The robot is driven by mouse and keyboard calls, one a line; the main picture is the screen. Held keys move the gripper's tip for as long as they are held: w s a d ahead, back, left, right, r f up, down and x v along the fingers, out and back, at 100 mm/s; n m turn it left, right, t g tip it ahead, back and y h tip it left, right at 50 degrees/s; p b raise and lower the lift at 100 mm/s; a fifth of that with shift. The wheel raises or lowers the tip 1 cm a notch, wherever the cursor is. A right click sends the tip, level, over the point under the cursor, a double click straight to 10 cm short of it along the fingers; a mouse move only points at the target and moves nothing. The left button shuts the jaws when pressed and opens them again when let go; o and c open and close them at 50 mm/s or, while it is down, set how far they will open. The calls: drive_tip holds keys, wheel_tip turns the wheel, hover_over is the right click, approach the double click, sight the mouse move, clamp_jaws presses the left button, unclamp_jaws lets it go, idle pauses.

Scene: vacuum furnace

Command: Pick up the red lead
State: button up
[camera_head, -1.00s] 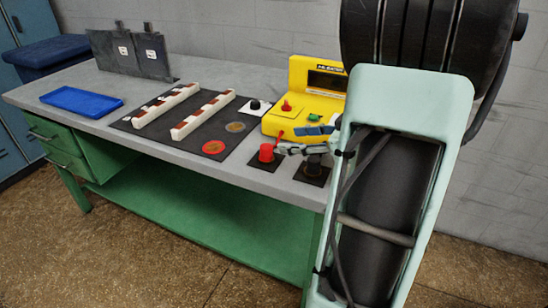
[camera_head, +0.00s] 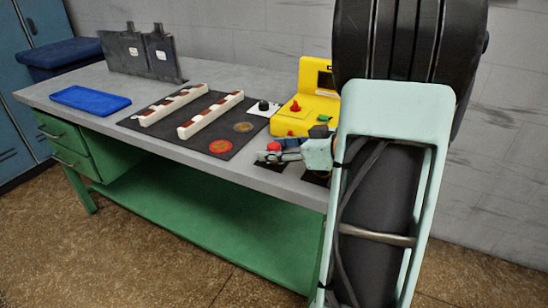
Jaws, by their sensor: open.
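The red lead (camera_head: 274,146) shows as a short red upright cylinder near the front edge of the grey bench, in front of the yellow device. Only its upper part shows; my gripper hides the rest. My gripper (camera_head: 264,156) is open, with its fingers pointing left, low over the bench right at the red lead. One finger crosses in front of the lead. I cannot tell whether the fingers touch it or stand on both sides of it.
A yellow device (camera_head: 315,103) with a red knob stands behind my gripper. A black mat (camera_head: 160,124) holds two white racks (camera_head: 210,114) and a red disc (camera_head: 222,146). A blue tray (camera_head: 90,99) lies at the left. Grey plates (camera_head: 140,54) stand behind.

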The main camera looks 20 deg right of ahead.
drive_tip(key=shift+w+a+f, duration=0.1)
drive_tip(key=shift+w, duration=0.1)
clamp_jaws()
idle(0.3)
